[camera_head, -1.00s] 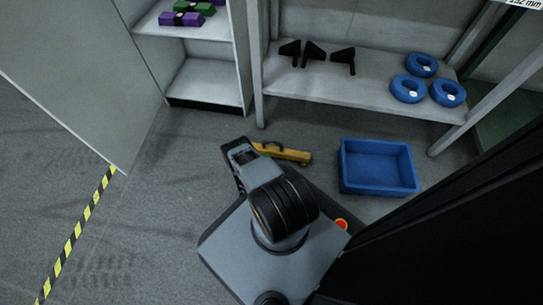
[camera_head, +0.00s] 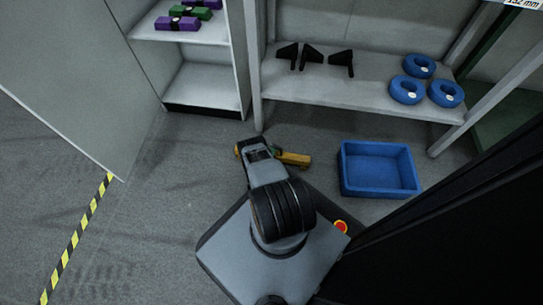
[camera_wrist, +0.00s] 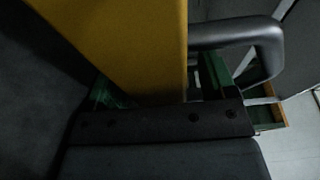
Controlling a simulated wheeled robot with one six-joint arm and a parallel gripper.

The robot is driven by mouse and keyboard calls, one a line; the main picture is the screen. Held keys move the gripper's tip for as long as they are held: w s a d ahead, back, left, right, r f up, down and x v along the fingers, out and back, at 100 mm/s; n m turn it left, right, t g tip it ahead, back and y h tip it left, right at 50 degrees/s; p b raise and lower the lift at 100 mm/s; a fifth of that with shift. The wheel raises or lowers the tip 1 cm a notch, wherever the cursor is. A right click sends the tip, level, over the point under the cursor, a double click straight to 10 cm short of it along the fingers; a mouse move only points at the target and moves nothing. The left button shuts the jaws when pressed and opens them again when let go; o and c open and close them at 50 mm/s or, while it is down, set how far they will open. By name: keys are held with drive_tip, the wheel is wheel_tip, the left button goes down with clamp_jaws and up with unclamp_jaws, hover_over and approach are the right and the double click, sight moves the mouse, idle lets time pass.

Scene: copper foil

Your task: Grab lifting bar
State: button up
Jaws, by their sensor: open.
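The lifting bar is a yellow bar (camera_head: 295,159) lying on the floor in front of the shelf in the head view. My arm covers its middle, and a small yellow end shows to the left. In the wrist view the yellow body (camera_wrist: 125,40) is very close and fills the upper left. Its dark curved handle (camera_wrist: 250,38) reaches out to the right. My gripper (camera_wrist: 160,98) is open, with green parts of it showing on both sides of the yellow body. I cannot tell whether it touches the bar.
A blue bin (camera_head: 379,172) stands on the floor to the right. The shelf (camera_head: 375,93) behind holds black brackets (camera_head: 312,56) and blue rings (camera_head: 407,90). An open cabinet (camera_head: 205,85) with purple and green blocks is at the upper left. The floor at left is clear.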

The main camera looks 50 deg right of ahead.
drive_tip(key=shift+c, duration=0.3)
drive_tip(key=c, duration=1.4)
drive_tip(key=shift+r, duration=0.2)
